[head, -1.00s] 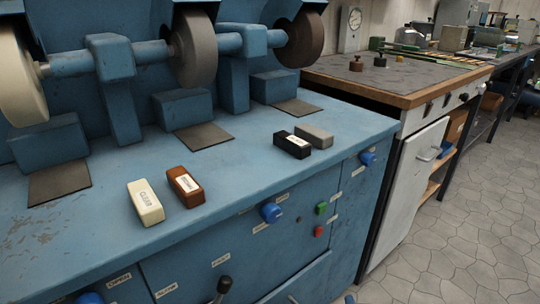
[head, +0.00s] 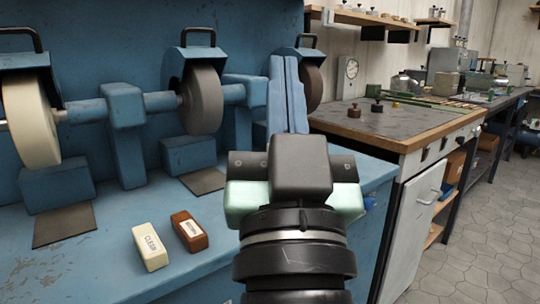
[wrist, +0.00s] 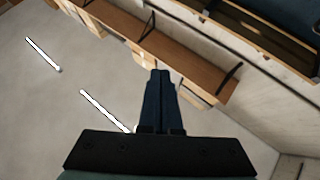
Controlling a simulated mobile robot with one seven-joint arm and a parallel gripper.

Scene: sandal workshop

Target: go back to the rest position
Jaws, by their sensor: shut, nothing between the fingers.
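My gripper (head: 287,66) stands upright in the head view, in front of the blue grinding machine. Its two blue fingers are together and hold nothing. In the wrist view the shut fingers (wrist: 161,78) point toward shelves and a plain grey surface with bright light strips. My gripper and wrist hide the right part of the machine's top, where the dark and grey blocks lay in the earlier view.
A cream block (head: 151,247) and a brown block (head: 189,231) lie on the blue machine top (head: 110,270). Grinding wheels (head: 201,98) stand behind them. A wood-edged bench (head: 400,133) is to the right, with open floor (head: 480,230) beside it. Wall shelves (head: 370,19) hang above.

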